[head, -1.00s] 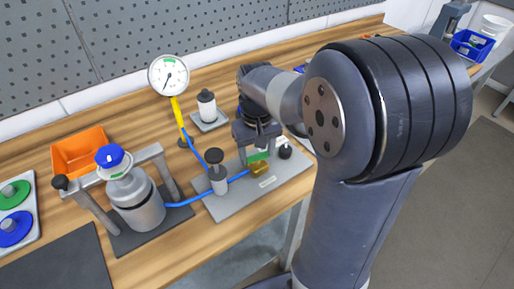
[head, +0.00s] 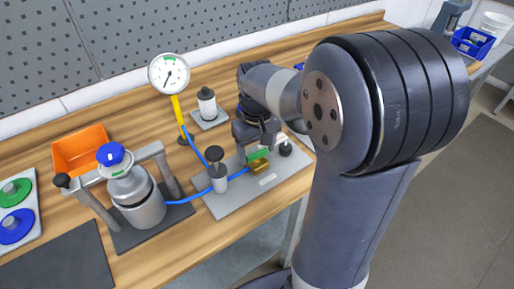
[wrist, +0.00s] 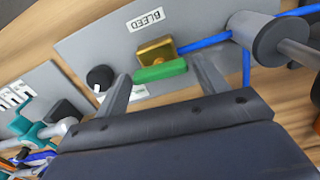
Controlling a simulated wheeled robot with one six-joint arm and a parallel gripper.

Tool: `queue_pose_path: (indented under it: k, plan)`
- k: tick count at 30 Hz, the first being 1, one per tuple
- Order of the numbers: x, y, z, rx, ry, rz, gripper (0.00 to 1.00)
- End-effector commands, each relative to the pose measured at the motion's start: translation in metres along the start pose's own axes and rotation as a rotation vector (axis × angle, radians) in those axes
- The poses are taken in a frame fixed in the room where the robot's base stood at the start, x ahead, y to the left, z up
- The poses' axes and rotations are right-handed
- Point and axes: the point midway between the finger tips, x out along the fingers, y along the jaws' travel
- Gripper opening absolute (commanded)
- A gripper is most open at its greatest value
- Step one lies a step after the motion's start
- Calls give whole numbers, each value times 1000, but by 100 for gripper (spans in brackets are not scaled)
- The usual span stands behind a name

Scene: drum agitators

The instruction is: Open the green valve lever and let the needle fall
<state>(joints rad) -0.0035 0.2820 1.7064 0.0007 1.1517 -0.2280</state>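The green valve lever (head: 258,155) sits on a brass valve (head: 259,166) on the grey bleed plate. In the wrist view the lever (wrist: 160,71) lies along the near side of the brass body (wrist: 157,50), beside the BLEED label. My gripper (wrist: 160,80) is open, one finger off each end of the lever, with gaps visible. In the head view my gripper (head: 257,138) is just above and behind the lever, partly hiding the valve area. The round white gauge (head: 169,73) stands on a yellow stem; its thin dark needle is too small to read exactly.
A blue hose (head: 190,199) runs from the valve plate to the metal drum (head: 139,201) at left. A black-topped post (head: 216,163) stands left of the valve, and a black knob (head: 285,149) right of it. An orange bin (head: 80,150) sits farther left.

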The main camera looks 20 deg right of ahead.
Motion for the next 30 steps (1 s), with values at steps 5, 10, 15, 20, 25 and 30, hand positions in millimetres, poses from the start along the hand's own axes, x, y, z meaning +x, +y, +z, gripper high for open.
queue_pose_path:
  k: [5,10,15,20,25,30]
  plan:
    - [0,0,0,0,-1,0,80]
    - [0,0,0,0,-1,0,80]
    - [-13,0,0,0,2,1,80]
    - [-44,0,-1,0,5,2,80]
    - [-78,0,-1,0,4,1,80]
    - [-100,0,0,0,1,1,80]
